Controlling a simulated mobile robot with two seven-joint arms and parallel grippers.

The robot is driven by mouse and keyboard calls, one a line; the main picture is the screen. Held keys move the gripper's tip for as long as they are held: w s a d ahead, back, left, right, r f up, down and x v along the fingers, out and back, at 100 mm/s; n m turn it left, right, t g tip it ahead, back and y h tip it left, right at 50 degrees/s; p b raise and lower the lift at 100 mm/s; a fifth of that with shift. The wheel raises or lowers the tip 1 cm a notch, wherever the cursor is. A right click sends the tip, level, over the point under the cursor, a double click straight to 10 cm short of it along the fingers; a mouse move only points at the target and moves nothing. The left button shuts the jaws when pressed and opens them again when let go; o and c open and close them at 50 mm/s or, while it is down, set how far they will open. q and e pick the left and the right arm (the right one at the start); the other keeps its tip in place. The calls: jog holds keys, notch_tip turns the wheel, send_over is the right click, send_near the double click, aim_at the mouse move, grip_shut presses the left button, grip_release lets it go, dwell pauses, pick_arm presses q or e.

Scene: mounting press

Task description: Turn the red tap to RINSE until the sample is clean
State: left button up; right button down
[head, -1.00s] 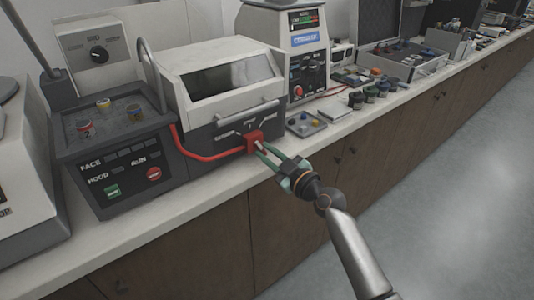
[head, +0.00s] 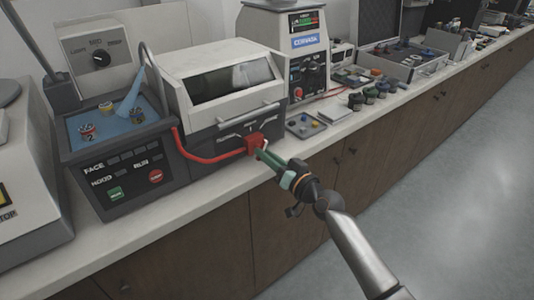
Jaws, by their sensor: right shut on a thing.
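The red tap (head: 254,141) sits on the front lower right of the white and grey machine, with a red hose (head: 205,157) running from it to the left. My right gripper (head: 263,149) is shut on the tap's handle, which its fingers largely hide. Water now stands in the basin (head: 75,139) at the left, and a blue stream (head: 131,96) falls from the curved spout. Small sample pieces (head: 88,132) sit in the water; whether they are clean is too small to tell. My left gripper is not in view.
A control panel with a green button (head: 115,193) and a red button (head: 155,176) is below the basin. A small tray (head: 305,126) lies right of the tap. The bench front edge runs just below my gripper. The floor at right is clear.

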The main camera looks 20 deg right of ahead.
jog(key=m, duration=0.3)
jog(key=shift+m+p, duration=0.3)
dwell(0.5)
jog(key=c, duration=0.8)
grip_release()
jog(key=shift+o, duration=0.2)
jog(key=shift+s, duration=0.1)
jog(key=v, duration=1.2)
jog(key=shift+s, duration=0.15)
